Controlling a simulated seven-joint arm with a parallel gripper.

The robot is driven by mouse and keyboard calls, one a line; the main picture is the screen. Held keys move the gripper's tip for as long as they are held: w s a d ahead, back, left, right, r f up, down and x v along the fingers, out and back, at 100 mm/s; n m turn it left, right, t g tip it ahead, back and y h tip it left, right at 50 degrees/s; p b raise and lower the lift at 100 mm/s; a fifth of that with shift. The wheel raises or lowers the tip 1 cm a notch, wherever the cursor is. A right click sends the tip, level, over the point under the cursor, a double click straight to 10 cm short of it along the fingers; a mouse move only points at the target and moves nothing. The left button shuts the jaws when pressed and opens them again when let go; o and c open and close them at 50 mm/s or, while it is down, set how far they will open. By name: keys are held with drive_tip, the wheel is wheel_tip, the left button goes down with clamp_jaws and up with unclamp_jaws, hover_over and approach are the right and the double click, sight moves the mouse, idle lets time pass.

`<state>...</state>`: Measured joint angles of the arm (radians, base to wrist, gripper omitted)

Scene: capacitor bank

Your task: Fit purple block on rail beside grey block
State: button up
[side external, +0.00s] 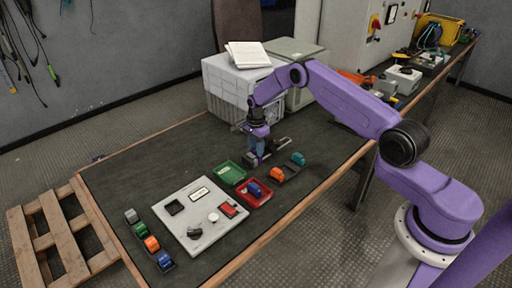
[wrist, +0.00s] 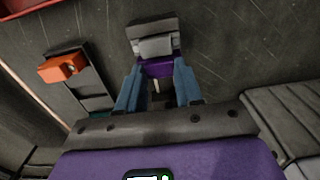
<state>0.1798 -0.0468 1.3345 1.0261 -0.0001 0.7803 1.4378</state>
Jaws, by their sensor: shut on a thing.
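My gripper (wrist: 157,82) has its two blue fingers shut on the purple block (wrist: 156,68), which shows between the fingertips in the wrist view. The grey block (wrist: 156,46) sits just beyond it on a dark rail (wrist: 150,26). The purple block is right beside the grey block; I cannot tell whether it is seated on the rail, since the fingers hide its lower part. In the side view my gripper (side external: 257,148) points down low over the table at the rail, and the purple block is too small and hidden to make out.
A second rail with an orange block (side external: 277,174) and a teal block (side external: 298,159) lies close by. A red tray (side external: 243,199) with a blue block, a green tray (side external: 238,168) and a white panel (side external: 185,225) are nearer. White boxes (side external: 235,82) stand behind.

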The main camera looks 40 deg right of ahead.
drive_tip(key=shift+f, duration=0.2)
idle(0.3)
drive_tip(key=o, duration=1.1)
drive_tip(key=shift+c, duration=0.2)
drive_tip(key=shift+r, duration=0.1)
drive_tip(key=shift+r, duration=3.9)
